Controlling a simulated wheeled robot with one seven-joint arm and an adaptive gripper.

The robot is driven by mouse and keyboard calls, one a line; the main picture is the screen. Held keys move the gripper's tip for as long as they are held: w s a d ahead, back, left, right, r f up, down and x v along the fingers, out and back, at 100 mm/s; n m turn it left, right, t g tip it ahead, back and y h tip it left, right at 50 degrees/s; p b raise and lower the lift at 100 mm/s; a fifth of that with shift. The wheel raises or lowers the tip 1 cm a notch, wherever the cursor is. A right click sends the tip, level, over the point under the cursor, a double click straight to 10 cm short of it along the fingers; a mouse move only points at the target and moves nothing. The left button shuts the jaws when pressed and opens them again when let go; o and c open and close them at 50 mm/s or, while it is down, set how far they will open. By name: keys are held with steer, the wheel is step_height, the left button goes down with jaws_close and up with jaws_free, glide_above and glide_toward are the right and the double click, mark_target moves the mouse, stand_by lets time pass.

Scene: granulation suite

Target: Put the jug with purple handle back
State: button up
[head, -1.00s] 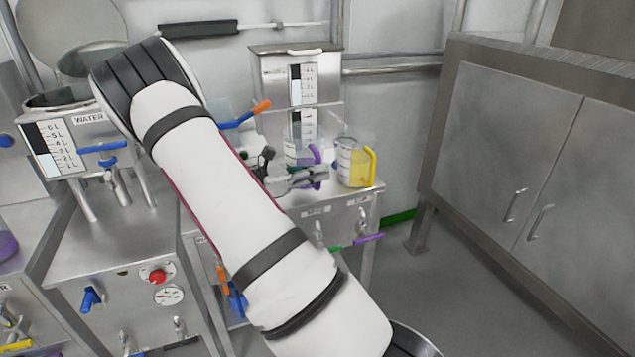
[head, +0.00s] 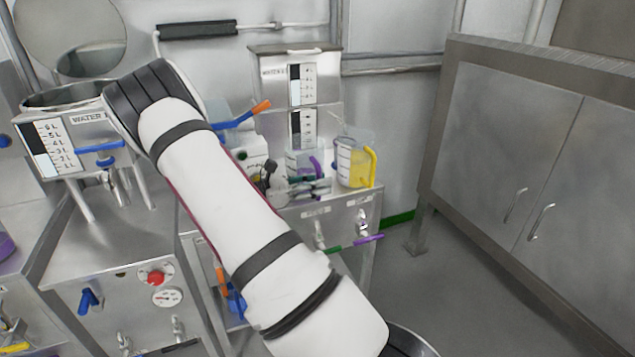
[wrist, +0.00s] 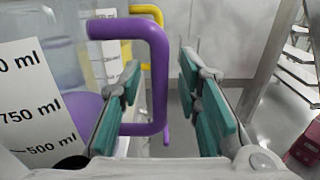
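The jug with the purple handle (head: 297,160) stands on the steel bench top at the back, partly hidden by my gripper. In the wrist view its clear body with a white ml scale (wrist: 30,100) fills the left side. Its purple handle (wrist: 158,85) rises upright between my fingers. My gripper (wrist: 162,78) is open, with teal pads. The left finger is on the jug-body side of the handle's grip and the right finger is on the outer side, with a visible gap. In the head view my gripper (head: 308,187) is low in front of the jug.
A jug with a yellow handle (head: 352,165) stands close on the right of the purple-handled one. A steel tank with a level scale (head: 300,85) is behind. A water vessel (head: 65,140) is at left. A steel cabinet (head: 510,150) stands at right, with open floor before it.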

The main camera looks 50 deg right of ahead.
steer(key=shift+r, duration=0.1)
steer(key=v, duration=1.2)
steer(key=s+a+r+m+t+y, duration=0.4)
steer(key=s+a+r+m+y, duration=0.4)
steer(key=s+a+r, duration=0.5)
steer(key=s+a+m+t+y, duration=0.3)
steer(key=s+a+t+y, duration=0.4)
steer(key=s+a, duration=0.7)
steer(key=shift+s+a+f+m, duration=0.3)
steer(key=shift+s+a, duration=0.05)
steer(key=shift+s, duration=0.1)
